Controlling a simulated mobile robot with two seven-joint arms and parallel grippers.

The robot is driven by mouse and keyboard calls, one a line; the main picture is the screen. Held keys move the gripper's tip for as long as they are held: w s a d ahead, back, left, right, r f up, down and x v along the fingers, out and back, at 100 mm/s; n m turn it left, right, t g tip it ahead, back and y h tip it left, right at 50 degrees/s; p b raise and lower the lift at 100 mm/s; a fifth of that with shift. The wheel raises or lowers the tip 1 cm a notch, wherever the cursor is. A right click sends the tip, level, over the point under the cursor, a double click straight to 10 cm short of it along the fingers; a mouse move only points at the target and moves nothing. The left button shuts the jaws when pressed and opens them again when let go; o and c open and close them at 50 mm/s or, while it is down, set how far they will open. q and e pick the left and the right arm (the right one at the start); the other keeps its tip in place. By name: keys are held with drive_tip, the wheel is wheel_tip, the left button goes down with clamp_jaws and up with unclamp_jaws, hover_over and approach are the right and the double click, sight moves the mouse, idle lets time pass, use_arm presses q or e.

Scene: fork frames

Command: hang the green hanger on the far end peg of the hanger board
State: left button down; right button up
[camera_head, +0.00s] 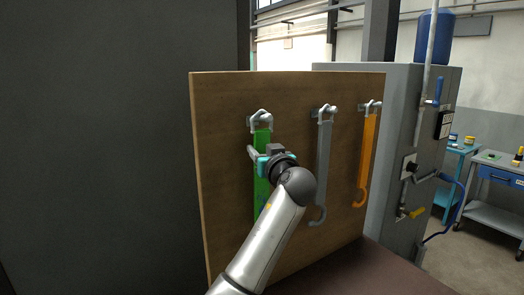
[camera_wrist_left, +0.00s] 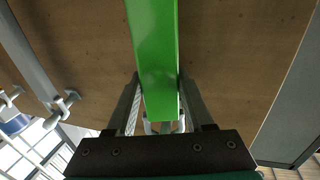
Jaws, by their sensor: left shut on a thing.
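The green hanger (camera_head: 262,182) hangs upright along the board at the leftmost peg (camera_head: 253,122), with its pale loop (camera_head: 262,115) at that peg. I cannot tell how the loop sits on it. My left gripper (camera_head: 258,155) is shut on its strap, below the loop. In the left wrist view the green strap (camera_wrist_left: 155,45) passes between the two fingers of the gripper (camera_wrist_left: 160,100). The wooden hanger board (camera_head: 225,200) stands upright behind. My arm hides part of the hanger's lower end. My right gripper is not in view.
A grey hanger (camera_head: 323,165) hangs on the middle peg, close right of my wrist. An orange hanger (camera_head: 367,150) hangs on the rightmost peg. A grey cabinet (camera_head: 415,125) stands behind the board at right. A dark wall (camera_head: 110,150) fills the left.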

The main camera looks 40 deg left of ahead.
use_arm(q)
drive_tip(key=shift+c, duration=1.7)
unclamp_jaws()
drive_tip(key=shift+r, duration=0.1)
drive_tip(key=shift+o, duration=0.7)
drive_tip(key=shift+f, duration=0.2)
drive_tip(key=b+v, duration=0.3)
drive_tip(key=v, duration=1.2)
drive_tip(key=shift+s+d, duration=0.15)
